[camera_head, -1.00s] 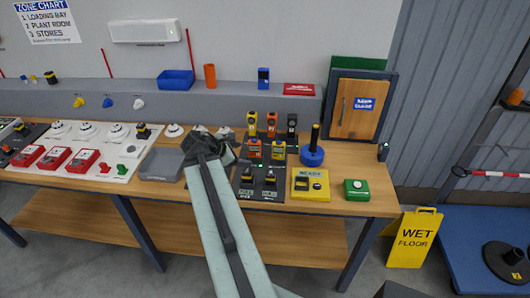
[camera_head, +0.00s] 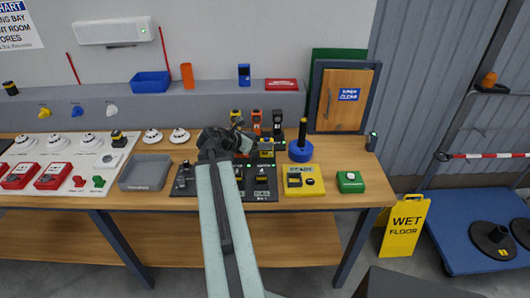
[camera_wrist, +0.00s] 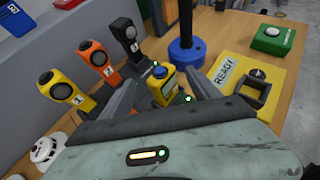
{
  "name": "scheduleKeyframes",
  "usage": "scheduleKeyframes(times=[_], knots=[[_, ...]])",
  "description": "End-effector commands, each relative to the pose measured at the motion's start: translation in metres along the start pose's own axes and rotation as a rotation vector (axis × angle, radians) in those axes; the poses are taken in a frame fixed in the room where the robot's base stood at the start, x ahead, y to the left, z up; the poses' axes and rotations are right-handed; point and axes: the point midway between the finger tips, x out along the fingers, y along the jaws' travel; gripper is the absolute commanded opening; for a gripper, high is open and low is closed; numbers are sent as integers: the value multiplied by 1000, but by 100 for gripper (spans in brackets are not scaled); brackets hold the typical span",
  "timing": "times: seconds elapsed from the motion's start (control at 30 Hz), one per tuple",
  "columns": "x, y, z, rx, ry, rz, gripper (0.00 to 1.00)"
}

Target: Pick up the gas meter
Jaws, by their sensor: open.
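In the head view the yellow unit (camera_head: 266,152) is partly hidden by my gripper (camera_head: 243,143). In the wrist view my gripper (camera_wrist: 164,80) is open, with one finger on each side of the yellow unit. I cannot tell whether either finger touches it.
Yellow (camera_wrist: 68,88), orange (camera_wrist: 96,57) and black (camera_wrist: 126,36) numbered units stand close behind and left. A blue-based post (camera_head: 301,150) stands to the right, near a yellow READY plate (camera_head: 303,180) and a green button box (camera_head: 350,182). A grey tray (camera_head: 146,172) lies left.

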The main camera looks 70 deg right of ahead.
Motion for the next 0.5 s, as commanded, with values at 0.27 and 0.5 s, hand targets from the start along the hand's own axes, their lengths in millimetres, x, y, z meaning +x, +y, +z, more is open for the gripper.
scheduleKeyframes(times=[0.27, 0.5], knots=[[45, -2, 2, 0, 1, 0, 71], [44, -2, 4, 0, 1, 2, 60]])
